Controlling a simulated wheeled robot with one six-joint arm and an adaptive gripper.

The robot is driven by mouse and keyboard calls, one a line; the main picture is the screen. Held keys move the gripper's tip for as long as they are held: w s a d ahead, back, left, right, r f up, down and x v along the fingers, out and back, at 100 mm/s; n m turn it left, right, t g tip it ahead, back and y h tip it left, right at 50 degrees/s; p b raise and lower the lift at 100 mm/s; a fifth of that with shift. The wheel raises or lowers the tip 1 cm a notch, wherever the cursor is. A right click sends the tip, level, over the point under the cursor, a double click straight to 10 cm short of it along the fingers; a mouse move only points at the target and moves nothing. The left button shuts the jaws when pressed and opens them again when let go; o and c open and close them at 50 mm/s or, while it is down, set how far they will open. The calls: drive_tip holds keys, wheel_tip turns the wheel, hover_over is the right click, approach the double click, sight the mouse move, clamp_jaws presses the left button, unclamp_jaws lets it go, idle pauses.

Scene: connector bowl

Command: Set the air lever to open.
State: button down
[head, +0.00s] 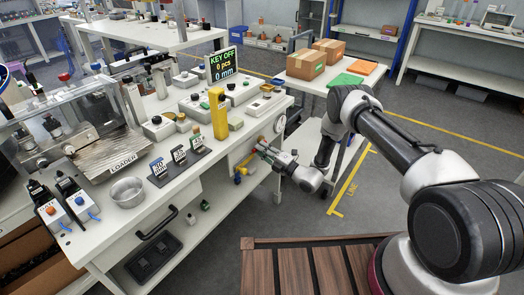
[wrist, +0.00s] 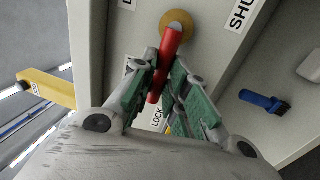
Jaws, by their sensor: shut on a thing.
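A red lever (wrist: 163,68) on a round brass hub (wrist: 180,22) is mounted on a pale panel in the wrist view. The lever points down and slightly left from the hub, towards a label reading LOCK (wrist: 157,116). My gripper (wrist: 166,72) has its green-padded fingers on both sides of the lever and is shut on it. A label starting SHU (wrist: 241,14) is to the right of the hub; another at left is mostly hidden by a finger.
The white workbench (head: 222,158) stands left of my arm. A side table with boxes (head: 306,65) stands behind.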

drive_tip(key=c, duration=1.4)
unclamp_jaws()
drive_tip(key=shift+d, duration=0.1)
drive_tip(key=v, duration=1.2)
